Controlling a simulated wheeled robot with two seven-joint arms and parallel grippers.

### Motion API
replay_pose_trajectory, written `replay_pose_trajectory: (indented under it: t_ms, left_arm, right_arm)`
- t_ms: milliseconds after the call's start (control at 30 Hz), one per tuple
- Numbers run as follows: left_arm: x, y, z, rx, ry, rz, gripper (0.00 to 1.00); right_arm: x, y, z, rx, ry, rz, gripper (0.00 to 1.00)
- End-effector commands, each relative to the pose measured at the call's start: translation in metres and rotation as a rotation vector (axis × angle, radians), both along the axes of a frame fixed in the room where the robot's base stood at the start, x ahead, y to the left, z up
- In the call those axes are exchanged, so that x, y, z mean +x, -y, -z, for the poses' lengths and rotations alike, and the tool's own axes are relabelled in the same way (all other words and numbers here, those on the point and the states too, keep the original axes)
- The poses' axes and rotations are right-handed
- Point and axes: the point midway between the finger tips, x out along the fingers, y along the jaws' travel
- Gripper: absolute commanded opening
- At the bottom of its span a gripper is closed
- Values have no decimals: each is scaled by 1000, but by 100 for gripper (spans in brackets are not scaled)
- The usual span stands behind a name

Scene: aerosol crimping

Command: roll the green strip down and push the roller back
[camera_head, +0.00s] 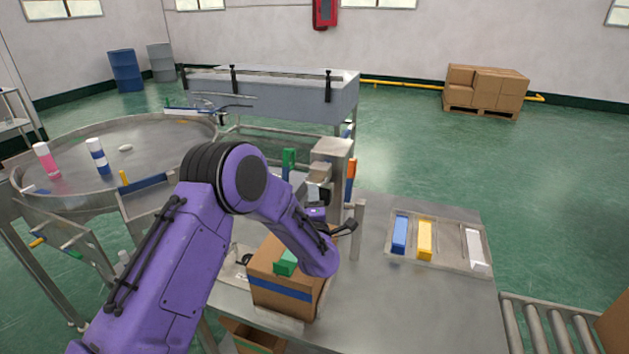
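My purple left arm comes in from the lower left and its wrist hangs over the cardboard box at the metal table. My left gripper (344,228) shows only as dark parts beside the machine's base, and its fingertips are not clear. A grey metal machine (333,150) stands behind the wrist. A green upright piece (289,158) stands at its left side and an orange one (351,168) at its right. A green piece (286,262) also shows at the cardboard box (282,288), partly hidden by my arm. I cannot tell which is the strip; no roller is clear. My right gripper is out of view.
A tray (450,260) with blue, yellow and white blocks lies at the table's right. A round metal turntable (150,130) with cans stands at the left. A roller conveyor (545,320) is at the lower right.

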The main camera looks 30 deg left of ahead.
Motion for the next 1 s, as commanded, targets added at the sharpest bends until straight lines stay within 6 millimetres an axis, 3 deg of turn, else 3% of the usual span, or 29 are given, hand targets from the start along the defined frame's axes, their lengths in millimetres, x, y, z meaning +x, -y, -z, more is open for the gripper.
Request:
replay_pose_trajectory:
  t_ms: [100, 300, 600, 633, 733, 767, 1000]
  left_arm:
    - [22, -17, -8, 0, -1, -3, 39]
    - [45, -33, -10, 1, -2, -1, 39]
    - [50, -36, -9, 1, -3, 0, 39]
    - [50, -36, -9, 1, -3, 1, 36]
    - [50, -36, -9, 1, -3, 0, 3]
    - [50, -36, -9, 1, -3, 1, 0]
    - [50, -35, -9, 4, -2, 1, 0]
  right_arm:
    - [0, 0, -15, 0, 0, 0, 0]
    - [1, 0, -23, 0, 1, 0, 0]
    - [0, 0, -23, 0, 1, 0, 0]
    - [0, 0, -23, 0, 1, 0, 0]
    - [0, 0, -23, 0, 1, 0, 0]
    - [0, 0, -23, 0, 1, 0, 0]
    - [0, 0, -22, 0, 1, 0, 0]
